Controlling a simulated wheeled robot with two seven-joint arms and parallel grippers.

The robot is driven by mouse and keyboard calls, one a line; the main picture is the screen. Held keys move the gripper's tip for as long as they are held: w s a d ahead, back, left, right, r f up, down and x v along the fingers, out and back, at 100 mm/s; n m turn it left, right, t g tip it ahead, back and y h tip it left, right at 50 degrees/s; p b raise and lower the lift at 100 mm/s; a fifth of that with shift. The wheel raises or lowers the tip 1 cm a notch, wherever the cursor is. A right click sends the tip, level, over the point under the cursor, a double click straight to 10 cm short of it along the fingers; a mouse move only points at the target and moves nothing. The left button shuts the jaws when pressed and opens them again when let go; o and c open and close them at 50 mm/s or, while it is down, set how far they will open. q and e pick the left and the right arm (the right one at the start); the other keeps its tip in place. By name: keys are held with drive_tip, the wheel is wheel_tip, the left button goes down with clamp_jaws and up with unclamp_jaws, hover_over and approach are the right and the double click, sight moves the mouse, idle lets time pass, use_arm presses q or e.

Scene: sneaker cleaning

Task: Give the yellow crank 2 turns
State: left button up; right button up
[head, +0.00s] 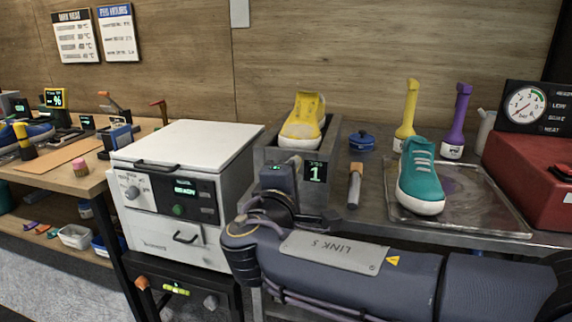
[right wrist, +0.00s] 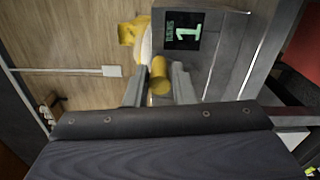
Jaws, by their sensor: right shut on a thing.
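The yellow crank's handle (right wrist: 160,76) sits between the two fingers of my right gripper (right wrist: 159,84) in the right wrist view. The gripper is shut on it. In the head view my right gripper (head: 279,178) is at the front of a grey box (head: 333,140) and hides the crank. The box's display (head: 315,173) reads 1, and it also shows in the right wrist view (right wrist: 187,30). A yellow sneaker (head: 304,121) stands in the box. My left gripper is not in view.
A white machine (head: 188,165) stands close on the left. To the right are a wooden-handled tool (head: 355,185), a blue lidded pot (head: 361,141), a teal sneaker (head: 421,177) on a clear tray (head: 475,205), yellow and purple bottles, and a red machine (head: 530,180).

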drive_tip(key=shift+o, duration=0.8)
drive_tip(key=shift+s+d+f+b, duration=0.15)
drive_tip(key=shift+f+b, duration=0.1)
drive_tip(key=shift+f, duration=0.2)
drive_tip(key=shift+w+d+f+b, duration=0.1)
drive_tip(key=shift+f+b, duration=0.1)
drive_tip(key=shift+f, duration=0.2)
drive_tip(key=shift+r, duration=0.1)
drive_tip(key=shift+c, duration=1)
drive_tip(key=shift+s+d+f+b, duration=0.2)
drive_tip(key=shift+d+f+b, duration=0.35)
drive_tip(key=shift+b, duration=0.25)
drive_tip(key=shift+d+r, duration=0.1)
drive_tip(key=shift+s+d+f+b, duration=0.1)
drive_tip(key=shift+d+f+b, duration=0.3)
drive_tip(key=shift+f+b, duration=0.45)
drive_tip(key=shift+r, duration=0.1)
